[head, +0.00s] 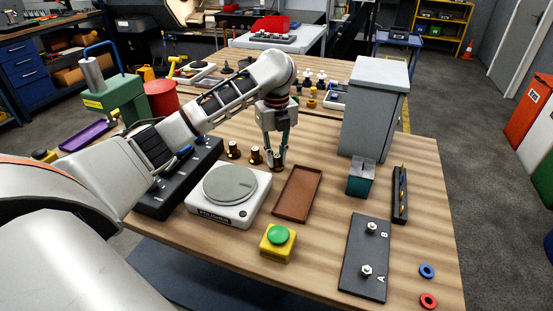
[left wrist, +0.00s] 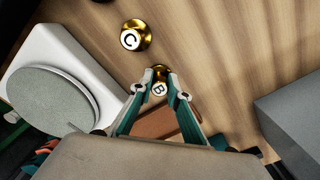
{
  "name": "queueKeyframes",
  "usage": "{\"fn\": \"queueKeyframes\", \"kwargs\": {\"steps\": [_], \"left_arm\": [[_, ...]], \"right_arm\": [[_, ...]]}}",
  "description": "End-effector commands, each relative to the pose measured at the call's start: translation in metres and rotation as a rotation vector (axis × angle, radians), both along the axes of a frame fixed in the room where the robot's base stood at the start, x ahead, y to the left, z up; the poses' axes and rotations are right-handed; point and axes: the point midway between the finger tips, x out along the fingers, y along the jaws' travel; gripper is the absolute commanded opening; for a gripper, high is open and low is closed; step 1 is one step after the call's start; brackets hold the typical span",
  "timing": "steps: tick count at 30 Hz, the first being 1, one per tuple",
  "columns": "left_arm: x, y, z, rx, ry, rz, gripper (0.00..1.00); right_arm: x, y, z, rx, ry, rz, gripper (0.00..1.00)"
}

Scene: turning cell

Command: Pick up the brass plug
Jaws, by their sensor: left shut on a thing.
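My left gripper (head: 277,156) is shut on a brass plug (head: 278,166), just behind the brown tray. In the left wrist view this plug (left wrist: 160,73) carries the letter B on its top and sits between the fingertips (left wrist: 163,90). It is at or close to the wooden table top; I cannot tell whether it touches it. Two more brass plugs, a middle one (head: 255,156) and a left one (head: 233,149), stand upright to its left. The nearer one is marked C in the left wrist view (left wrist: 134,36). My right gripper is not in view.
A brown tray (head: 297,192) lies in front of the gripper, with a white scale (head: 215,213) to its left. A tall grey cabinet (head: 373,110) and a small teal block (head: 361,178) stand to the right. A yellow box with a green button (head: 278,241) is at the front.

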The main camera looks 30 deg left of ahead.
Motion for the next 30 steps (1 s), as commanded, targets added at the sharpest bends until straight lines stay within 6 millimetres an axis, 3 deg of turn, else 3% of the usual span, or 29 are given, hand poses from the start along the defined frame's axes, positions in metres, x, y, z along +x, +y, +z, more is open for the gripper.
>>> {"fn": "queueKeyframes", "kwargs": {"steps": [8, 21, 30], "left_arm": [[0.001, 0.001, 0.034, 0.000, -0.007, 0.002, 0.00], [0.001, 0.000, 0.148, 0.001, -0.006, 0.002, 0.00], [0.000, 0.000, 0.193, 0.000, -0.001, 0.001, 0.00]], "right_arm": [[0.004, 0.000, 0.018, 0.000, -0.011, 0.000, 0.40], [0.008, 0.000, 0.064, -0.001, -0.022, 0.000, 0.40], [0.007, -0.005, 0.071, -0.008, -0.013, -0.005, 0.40]]}}
